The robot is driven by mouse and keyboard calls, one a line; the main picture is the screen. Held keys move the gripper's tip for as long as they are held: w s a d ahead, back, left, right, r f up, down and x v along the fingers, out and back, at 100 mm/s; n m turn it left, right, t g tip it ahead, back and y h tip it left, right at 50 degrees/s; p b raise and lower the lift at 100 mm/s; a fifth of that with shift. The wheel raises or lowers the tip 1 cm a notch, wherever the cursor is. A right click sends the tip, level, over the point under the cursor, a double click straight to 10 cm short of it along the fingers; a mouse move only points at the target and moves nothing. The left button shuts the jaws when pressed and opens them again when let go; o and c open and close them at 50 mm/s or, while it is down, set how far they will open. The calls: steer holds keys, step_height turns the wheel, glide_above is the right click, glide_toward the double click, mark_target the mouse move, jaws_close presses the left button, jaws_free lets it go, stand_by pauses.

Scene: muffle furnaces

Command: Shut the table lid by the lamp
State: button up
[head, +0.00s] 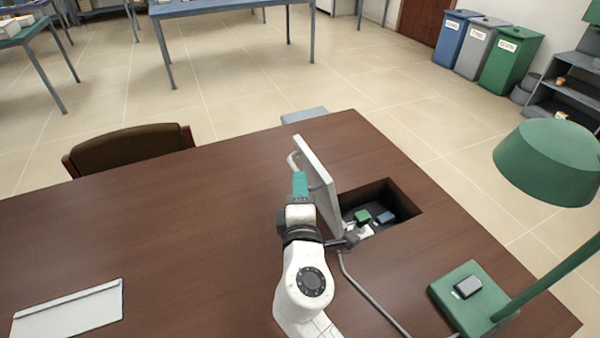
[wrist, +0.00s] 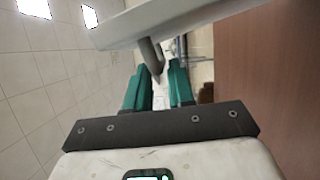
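The table lid (head: 322,190) is a pale panel standing open, nearly upright, at the left side of a recessed compartment (head: 408,205) in the brown table. A curved handle (head: 293,160) stands out from the lid's left face. My gripper (head: 300,180) is on that left side, close to the handle. In the wrist view the lid (wrist: 185,20) crosses the top, and the grey handle (wrist: 152,58) reaches down near the gap between my teal fingertips. The fingers are apart, so my gripper is open. Whether they touch the handle is unclear.
The green lamp (head: 548,160) stands right of the compartment, its base (head: 465,290) bearing a dark switch. Small green and blue items (head: 384,217) lie inside the compartment. A grey cable (head: 370,295) runs along the table. A white flat panel (head: 68,312) lies far left; the table's middle-left is clear.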

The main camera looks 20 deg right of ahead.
steer(key=shift+x, duration=1.7)
steer(key=shift+c, duration=0.5)
jaws_close()
